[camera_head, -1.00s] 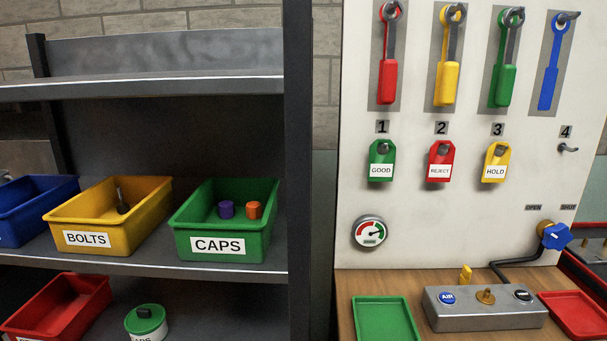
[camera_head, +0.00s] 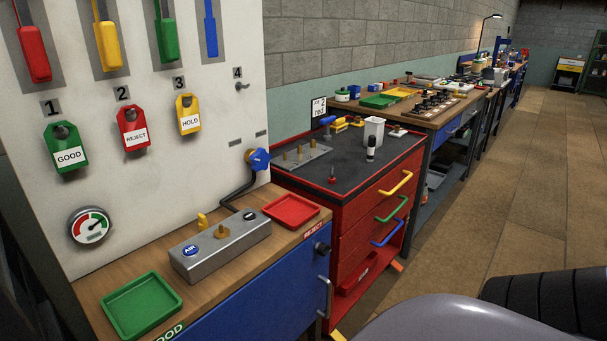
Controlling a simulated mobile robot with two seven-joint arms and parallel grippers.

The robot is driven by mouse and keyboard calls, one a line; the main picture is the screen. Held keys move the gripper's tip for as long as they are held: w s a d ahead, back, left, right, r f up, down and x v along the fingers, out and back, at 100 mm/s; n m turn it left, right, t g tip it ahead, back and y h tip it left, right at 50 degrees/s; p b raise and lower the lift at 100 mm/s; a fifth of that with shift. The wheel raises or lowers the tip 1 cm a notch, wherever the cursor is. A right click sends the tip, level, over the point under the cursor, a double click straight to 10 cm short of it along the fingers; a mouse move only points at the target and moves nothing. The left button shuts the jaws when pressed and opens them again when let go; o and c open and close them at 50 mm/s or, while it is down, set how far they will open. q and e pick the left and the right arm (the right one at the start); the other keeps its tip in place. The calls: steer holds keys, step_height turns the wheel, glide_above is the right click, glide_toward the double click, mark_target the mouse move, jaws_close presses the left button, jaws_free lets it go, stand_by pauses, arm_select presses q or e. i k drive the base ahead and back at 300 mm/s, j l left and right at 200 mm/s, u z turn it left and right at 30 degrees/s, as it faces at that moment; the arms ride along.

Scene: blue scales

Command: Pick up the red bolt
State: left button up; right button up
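A small red piece that looks like the red bolt (camera_head: 332,177) stands on the dark top of the red tool cabinet (camera_head: 362,230), near its front left edge. It is too small to make out its exact shape. Neither of my grippers is in view.
A sign reading "2 red" (camera_head: 319,108) stands behind the cabinet top. A white container (camera_head: 373,132) and a metal plate with brass pegs (camera_head: 301,155) are on it. The blue bench (camera_head: 245,309) with a green tray (camera_head: 141,305) is at left. Open floor (camera_head: 505,190) lies right.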

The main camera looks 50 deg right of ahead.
mark_target(331, 180)
steer(key=z, duration=1.8)
steer(key=u, duration=0.3)
steer(key=i+l+u, duration=0.15)
steer(key=u, duration=0.25)
steer(key=l+u, duration=0.4)
steer(key=i+l+u, duration=0.2)
steer(key=l, duration=0.15)
steer(key=l+u, duration=0.15)
steer(key=l, duration=0.2)
steer(key=l+u, duration=0.35)
steer(key=l, duration=1.15)
